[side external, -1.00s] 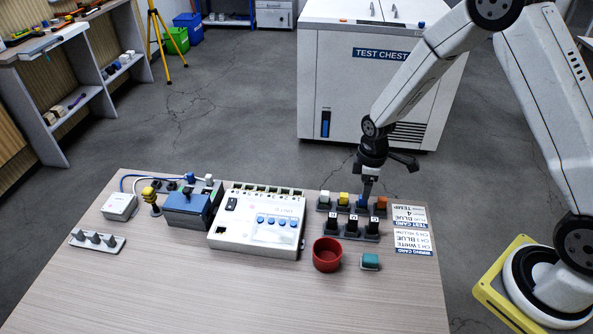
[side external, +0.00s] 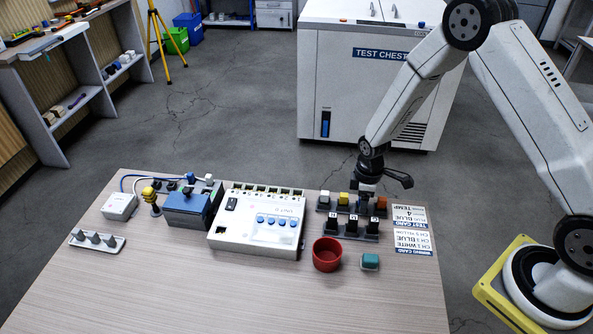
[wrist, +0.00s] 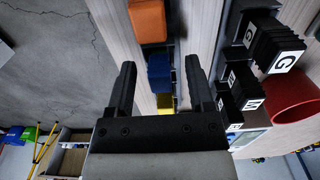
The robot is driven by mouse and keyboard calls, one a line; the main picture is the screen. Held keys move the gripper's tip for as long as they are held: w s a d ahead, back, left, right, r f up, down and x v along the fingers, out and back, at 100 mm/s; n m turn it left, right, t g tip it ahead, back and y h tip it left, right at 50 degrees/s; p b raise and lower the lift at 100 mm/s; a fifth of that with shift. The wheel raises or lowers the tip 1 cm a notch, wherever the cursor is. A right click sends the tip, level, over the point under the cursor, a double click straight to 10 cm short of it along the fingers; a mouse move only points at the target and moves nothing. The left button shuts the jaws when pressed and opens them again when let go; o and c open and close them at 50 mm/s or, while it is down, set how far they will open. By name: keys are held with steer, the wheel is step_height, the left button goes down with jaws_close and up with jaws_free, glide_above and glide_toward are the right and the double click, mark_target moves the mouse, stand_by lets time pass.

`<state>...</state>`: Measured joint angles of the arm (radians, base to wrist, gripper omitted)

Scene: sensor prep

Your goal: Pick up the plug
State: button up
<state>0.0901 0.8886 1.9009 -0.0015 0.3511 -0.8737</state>
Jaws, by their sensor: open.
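Several coloured plugs stand upright in a rack at the back right of the table. In the side view they are white (side external: 325,197), yellow (side external: 343,199), blue (side external: 361,203) and orange (side external: 380,203). My gripper (side external: 367,190) is open, pointing down, right over the blue plug. In the wrist view the blue plug (wrist: 159,72) shows in the gap between my two open fingers (wrist: 160,67). The orange plug (wrist: 147,20) lies above it in that view, outside the fingers. The yellow plug (wrist: 165,102) shows partly beyond it. I cannot tell whether the fingers touch anything.
Black lettered blocks (side external: 355,228) stand in front of the plug rack, close by one finger. A white multi-port unit (side external: 256,222) is left. A printed card (side external: 415,228) lies right. The front table is clear.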

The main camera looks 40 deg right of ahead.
jaws_close()
steer(key=shift+r, duration=0.2)
stand_by(0.4)
steer(key=shift+r, duration=0.5)
steer(key=s+a+r, duration=0.1)
steer(key=s+r, duration=1)
steer(key=s, duration=0.3)
steer(key=shift+r, duration=0.35)
